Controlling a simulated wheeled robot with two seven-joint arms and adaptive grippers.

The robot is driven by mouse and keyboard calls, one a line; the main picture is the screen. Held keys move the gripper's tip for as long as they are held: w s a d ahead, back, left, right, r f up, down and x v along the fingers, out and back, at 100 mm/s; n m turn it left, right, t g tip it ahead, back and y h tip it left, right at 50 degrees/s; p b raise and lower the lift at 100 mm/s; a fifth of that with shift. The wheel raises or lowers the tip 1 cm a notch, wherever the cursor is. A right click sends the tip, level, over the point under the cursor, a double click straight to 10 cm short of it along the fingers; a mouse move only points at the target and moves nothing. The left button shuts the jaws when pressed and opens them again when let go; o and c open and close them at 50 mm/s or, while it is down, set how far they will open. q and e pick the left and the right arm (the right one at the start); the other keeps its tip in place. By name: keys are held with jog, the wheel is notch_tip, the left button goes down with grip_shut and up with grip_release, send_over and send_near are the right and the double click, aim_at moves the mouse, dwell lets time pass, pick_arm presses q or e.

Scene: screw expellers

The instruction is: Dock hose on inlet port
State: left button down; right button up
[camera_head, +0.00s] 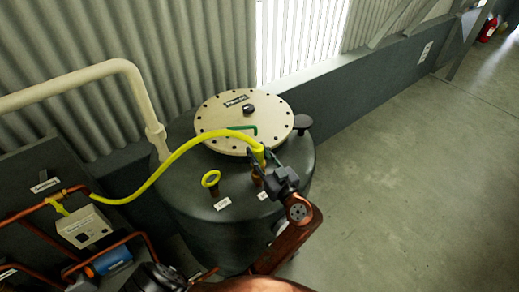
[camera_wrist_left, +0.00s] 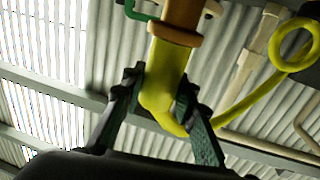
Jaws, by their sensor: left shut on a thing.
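The yellow hose (camera_head: 165,168) arcs from the pump unit at left over the dark tank (camera_head: 185,195). Its end fitting (camera_head: 258,154) is at a copper port on the tank top, beside the lid. My left gripper (camera_head: 264,163) is shut on this fitting. In the left wrist view, the fitting (camera_wrist_left: 168,72) sits between the fingers of the left gripper (camera_wrist_left: 160,86). It lines up with the copper port (camera_wrist_left: 181,22) and appears to meet its collar; whether it is seated cannot be told. My right gripper is not in view.
A second copper port with a yellow ring (camera_head: 211,179) stands left of the gripper. The bolted round lid (camera_head: 222,112) with a green handle is close behind. A cream pipe (camera_head: 100,72) runs at left. The grey floor (camera_head: 410,170) at right is clear.

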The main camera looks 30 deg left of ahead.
aim_at(261, 162)
pick_arm(q)
jog(key=shift+w+f, duration=0.15)
jog(key=shift+f, duration=0.55)
jog(key=shift+f+b, duration=0.3)
jog(key=shift+b, duration=0.05)
jog(key=shift+s+d+f, duration=0.15)
jog(key=shift+s+f, duration=0.3)
jog(key=shift+s, duration=0.05)
jog(key=shift+w+f, duration=0.1)
jog(key=shift+f, duration=0.05)
jog(key=shift+w, duration=0.15)
jog(key=shift+r, duration=0.2)
jog(key=shift+b, duration=0.4)
